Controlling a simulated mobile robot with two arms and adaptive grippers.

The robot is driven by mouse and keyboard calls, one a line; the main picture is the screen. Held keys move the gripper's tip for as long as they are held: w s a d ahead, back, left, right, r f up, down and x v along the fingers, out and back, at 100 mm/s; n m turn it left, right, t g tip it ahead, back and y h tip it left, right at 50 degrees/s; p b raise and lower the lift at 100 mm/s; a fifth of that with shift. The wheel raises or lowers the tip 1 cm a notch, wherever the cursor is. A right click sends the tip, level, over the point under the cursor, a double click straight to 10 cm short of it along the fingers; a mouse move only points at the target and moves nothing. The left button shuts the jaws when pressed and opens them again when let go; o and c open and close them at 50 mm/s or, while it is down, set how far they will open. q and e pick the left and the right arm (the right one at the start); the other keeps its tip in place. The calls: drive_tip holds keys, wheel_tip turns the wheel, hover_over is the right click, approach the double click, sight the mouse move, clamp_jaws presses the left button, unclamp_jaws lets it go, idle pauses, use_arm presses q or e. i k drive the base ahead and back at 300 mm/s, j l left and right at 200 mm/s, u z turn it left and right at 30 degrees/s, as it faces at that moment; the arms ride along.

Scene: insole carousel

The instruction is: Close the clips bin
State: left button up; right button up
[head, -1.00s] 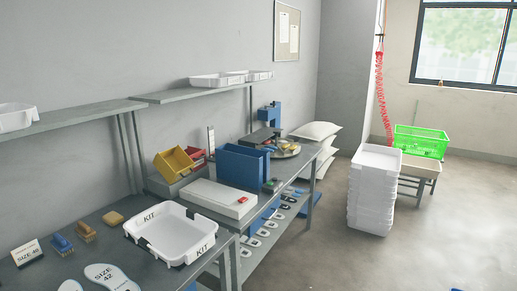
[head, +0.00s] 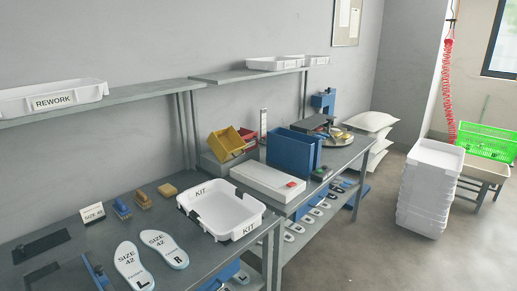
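No bin in view bears a readable clips label, so I cannot tell which one is the clips bin. A yellow open-fronted bin (head: 225,144) sits tilted on a grey stand on the far workbench, with a red bin (head: 248,139) partly hidden behind it. A larger blue box (head: 290,154) stands upright to their right. Neither of my grippers is in view.
The near bench holds a white KIT tray (head: 222,210), two SIZE 42 insoles (head: 134,267), brushes (head: 121,209) and a size card (head: 92,213). A REWORK tray (head: 52,98) sits on the shelf. Stacked white trays (head: 430,190) stand on the floor, right.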

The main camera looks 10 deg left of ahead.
sight(227, 144)
drive_tip(key=i+l+u, duration=0.4)
drive_tip(key=i+l, duration=0.7)
drive_tip(key=l, duration=0.1)
